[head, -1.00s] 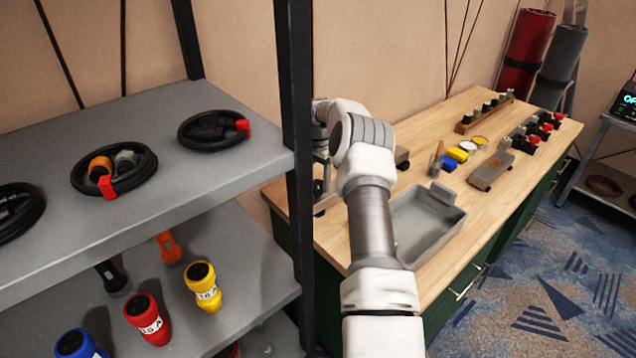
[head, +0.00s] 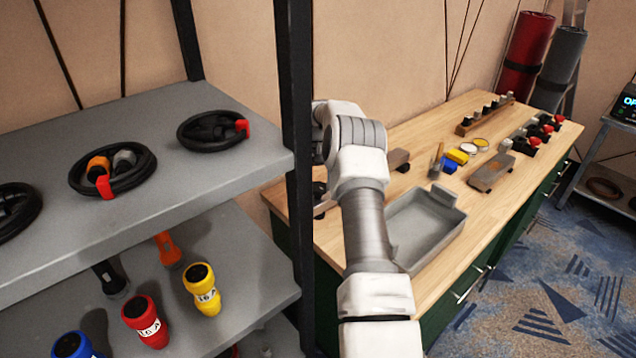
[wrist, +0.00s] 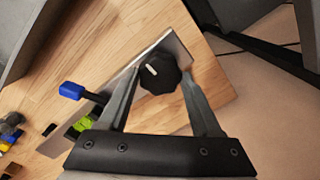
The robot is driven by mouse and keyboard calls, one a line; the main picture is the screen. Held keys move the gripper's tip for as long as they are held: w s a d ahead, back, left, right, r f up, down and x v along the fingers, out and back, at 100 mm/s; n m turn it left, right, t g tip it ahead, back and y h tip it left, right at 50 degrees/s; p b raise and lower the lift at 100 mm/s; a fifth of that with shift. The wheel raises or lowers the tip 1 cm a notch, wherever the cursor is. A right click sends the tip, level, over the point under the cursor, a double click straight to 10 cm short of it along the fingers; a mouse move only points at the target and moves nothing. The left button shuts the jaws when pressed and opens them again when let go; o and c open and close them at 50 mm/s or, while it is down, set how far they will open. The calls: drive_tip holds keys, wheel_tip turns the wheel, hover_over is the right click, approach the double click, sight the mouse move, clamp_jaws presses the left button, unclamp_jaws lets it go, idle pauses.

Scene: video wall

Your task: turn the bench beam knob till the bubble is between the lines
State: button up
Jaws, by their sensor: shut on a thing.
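In the wrist view, the black round knob (wrist: 158,73) with a pale mark on its face sits on the grey metal bench beam (wrist: 178,50). My gripper (wrist: 158,78) is shut on the knob, with a finger on each side of it. A yellow-green piece (wrist: 84,124), perhaps the bubble vial, shows partly behind the left finger's base. I cannot make out the bubble or its lines. A blue-capped lever (wrist: 72,90) sticks out at the left of the beam. In the head view, my gripper and the knob are hidden behind my arm and the shelf post.
A dark shelf post (head: 297,150) stands close beside my arm.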

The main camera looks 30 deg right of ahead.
sight(319, 186)
drive_tip(key=shift+w+r, duration=0.1)
drive_tip(key=shift+r, duration=0.15)
drive_tip(key=o, duration=1.4)
drive_tip(key=shift+f, duration=0.15)
wheel_tip(319, 186, up, 18)
drive_tip(key=shift+f+p, duration=0.25)
drive_tip(key=shift+p, duration=0.45)
drive_tip(key=shift+s, duration=0.2)
